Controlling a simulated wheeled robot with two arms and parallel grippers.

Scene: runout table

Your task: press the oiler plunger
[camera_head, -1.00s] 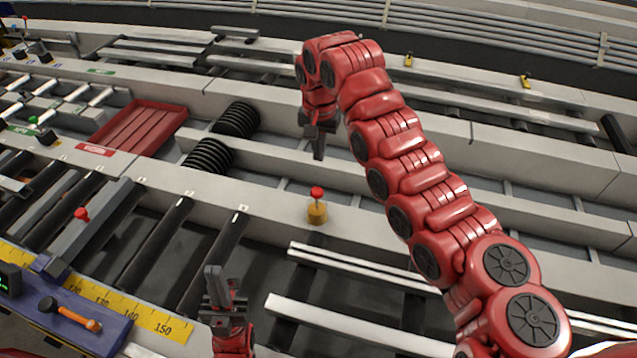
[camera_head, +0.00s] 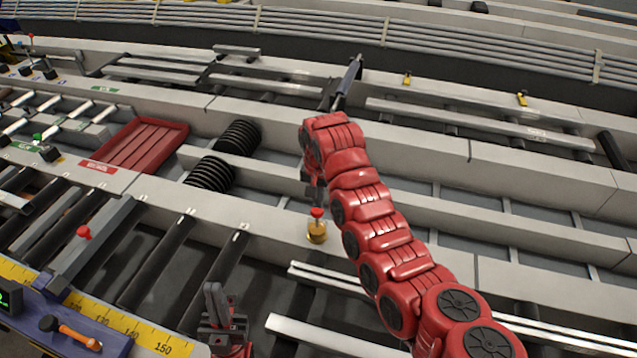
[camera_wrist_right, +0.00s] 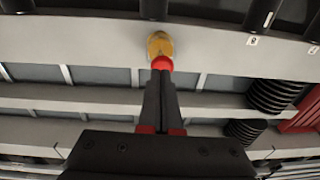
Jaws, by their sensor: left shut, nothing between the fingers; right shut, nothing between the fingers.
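The oiler is a small amber cup (camera_head: 317,233) with a red plunger (camera_head: 317,212) on top, standing upright on the pale rail in the middle of the head view. In the right wrist view the amber cup (camera_wrist_right: 158,43) and the red plunger (camera_wrist_right: 162,63) show just beyond the fingertips. My right gripper (camera_head: 320,203) is shut and empty, its tips right at the plunger; I cannot tell whether they touch it. My arm partly hides this gripper in the head view. My left gripper (camera_head: 213,290) is shut and empty, lower left of the oiler.
Black coiled rollers (camera_head: 212,173) and a red tray (camera_head: 140,145) lie left of the oiler. Another red knob (camera_head: 84,232) sits on a bar at the left. A blue bench (camera_head: 60,325) with an orange-handled tool (camera_head: 78,336) and yellow scale is at lower left. White rails run at lower right.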

